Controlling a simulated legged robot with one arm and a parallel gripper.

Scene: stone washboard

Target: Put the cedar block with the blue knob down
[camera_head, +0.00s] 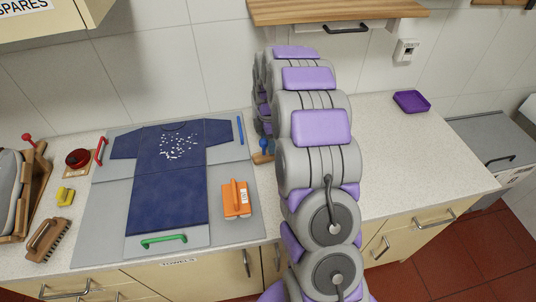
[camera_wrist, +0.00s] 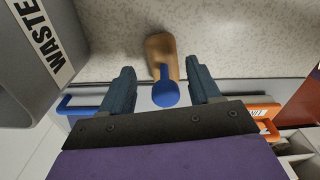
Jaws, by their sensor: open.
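The cedar block (camera_head: 261,158) with its blue knob (camera_head: 264,145) is on the counter, just right of the grey board, partly hidden by my arm in the head view. In the wrist view the wooden block (camera_wrist: 160,48) points away and its blue knob (camera_wrist: 165,93) is nearer the camera. My gripper (camera_wrist: 161,68) is open, with one dark finger on each side of the knob. Gaps show between the fingers and the knob. The block appears to rest on the speckled counter. In the head view my gripper is hidden behind my arm.
A grey board (camera_head: 100,222) holds a blue shirt (camera_head: 165,185), an orange float (camera_head: 236,199) and coloured handles. A brush (camera_head: 48,240), yellow piece (camera_head: 65,196) and red-topped item (camera_head: 78,158) stand left. A purple tray (camera_head: 411,101) is right. A WASTE-labelled container (camera_wrist: 25,70) is close by.

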